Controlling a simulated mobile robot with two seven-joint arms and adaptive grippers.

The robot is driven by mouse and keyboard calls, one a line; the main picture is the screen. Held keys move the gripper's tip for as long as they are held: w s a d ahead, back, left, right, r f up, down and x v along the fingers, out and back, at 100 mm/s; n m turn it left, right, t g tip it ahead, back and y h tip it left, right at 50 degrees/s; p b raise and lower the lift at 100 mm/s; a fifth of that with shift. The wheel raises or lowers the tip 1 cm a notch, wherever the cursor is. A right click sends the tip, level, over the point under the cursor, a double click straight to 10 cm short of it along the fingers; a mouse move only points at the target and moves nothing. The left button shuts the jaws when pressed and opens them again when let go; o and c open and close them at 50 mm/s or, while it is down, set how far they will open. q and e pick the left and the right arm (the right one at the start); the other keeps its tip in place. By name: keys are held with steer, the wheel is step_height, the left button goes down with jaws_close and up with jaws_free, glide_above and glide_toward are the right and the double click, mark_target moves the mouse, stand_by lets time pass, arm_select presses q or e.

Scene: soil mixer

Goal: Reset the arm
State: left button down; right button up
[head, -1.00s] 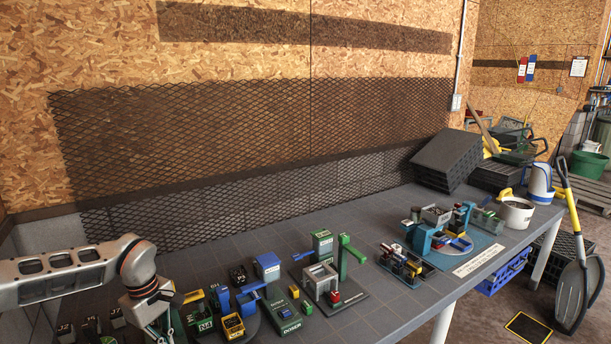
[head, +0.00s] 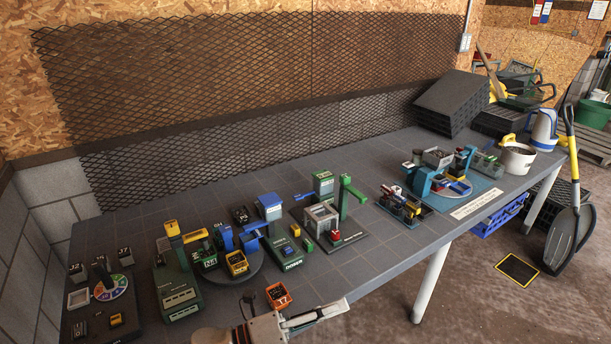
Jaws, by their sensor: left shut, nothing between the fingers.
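My left gripper (head: 335,310) shows at the bottom edge of the head view, low and left of centre, pointing right. Its fingers are shut with nothing held between them. It is over the table's front edge, near a small orange box (head: 278,295) that lies just behind it; I cannot tell if they touch. The rest of my left arm is mostly cut off by the frame. My right gripper is not in view.
Black stacked panels (head: 450,103) and a white pot (head: 516,158) stand at the far right. A shovel (head: 572,235) leans beyond the table.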

arm_select(q)
steer(key=a+f+n+t+y, duration=0.95)
steer(key=a+n, duration=0.45)
steer(key=n, duration=0.8)
steer(key=s+a+f+n+g+y, duration=0.5)
steer(key=s+a+f+n, duration=0.5)
steer(key=f, duration=0.5)
steer(key=s+a+y, duration=0.1)
steer(key=s+a, duration=0.1)
steer(key=shift+a+f+n, duration=0.2)
steer(key=shift+a+n, duration=0.2)
steer(key=shift+w+d, duration=0.1)
